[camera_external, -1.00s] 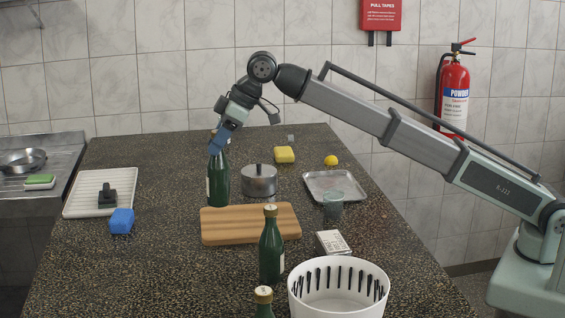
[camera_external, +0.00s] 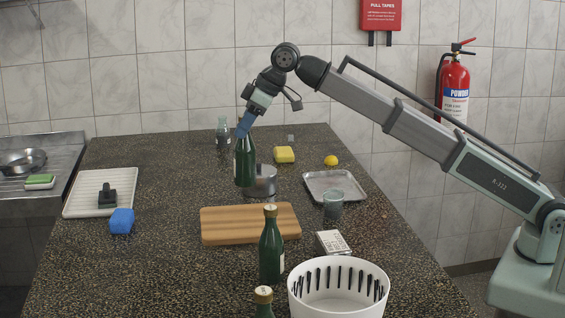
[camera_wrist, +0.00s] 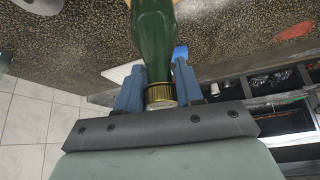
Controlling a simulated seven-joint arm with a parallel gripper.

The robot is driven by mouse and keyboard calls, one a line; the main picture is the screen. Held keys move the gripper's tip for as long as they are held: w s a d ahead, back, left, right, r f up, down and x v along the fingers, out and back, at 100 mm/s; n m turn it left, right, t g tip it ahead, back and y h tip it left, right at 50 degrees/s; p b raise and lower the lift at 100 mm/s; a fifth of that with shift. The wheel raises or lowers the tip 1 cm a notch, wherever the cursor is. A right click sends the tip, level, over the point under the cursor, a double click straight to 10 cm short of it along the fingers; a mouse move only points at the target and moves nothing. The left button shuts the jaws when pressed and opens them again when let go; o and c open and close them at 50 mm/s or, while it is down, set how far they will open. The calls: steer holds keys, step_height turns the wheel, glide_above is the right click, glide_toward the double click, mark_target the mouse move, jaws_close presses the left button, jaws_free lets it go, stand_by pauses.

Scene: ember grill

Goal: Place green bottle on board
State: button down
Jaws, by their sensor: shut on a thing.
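My gripper (camera_external: 244,121) is shut on the neck of a green bottle (camera_external: 245,163), just below its cap. The bottle hangs upright above the table, behind the wooden board (camera_external: 228,225) in the external view, and partly hides a steel pot (camera_external: 265,180). In the wrist view, the gripper's blue fingers (camera_wrist: 157,93) stand on both sides of the neck of the held bottle (camera_wrist: 153,40), with its gold cap near the palm. The board's top is bare. A second green bottle (camera_external: 271,248) stands in front of the board. A third green bottle (camera_external: 264,303) is cut off by the bottom edge.
A white perforated bin (camera_external: 338,292) and a small box (camera_external: 333,243) are front right. A blue sponge (camera_external: 121,221) and white rack (camera_external: 88,204) are left.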

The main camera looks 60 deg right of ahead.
mark_target(247, 163)
steer(key=shift+s+d+f, duration=0.1)
steer(key=shift+s+f, duration=0.05)
steer(key=shift+f, duration=5)
steer(key=c, duration=0.7)
jaws_free()
steer(key=v, duration=1.2)
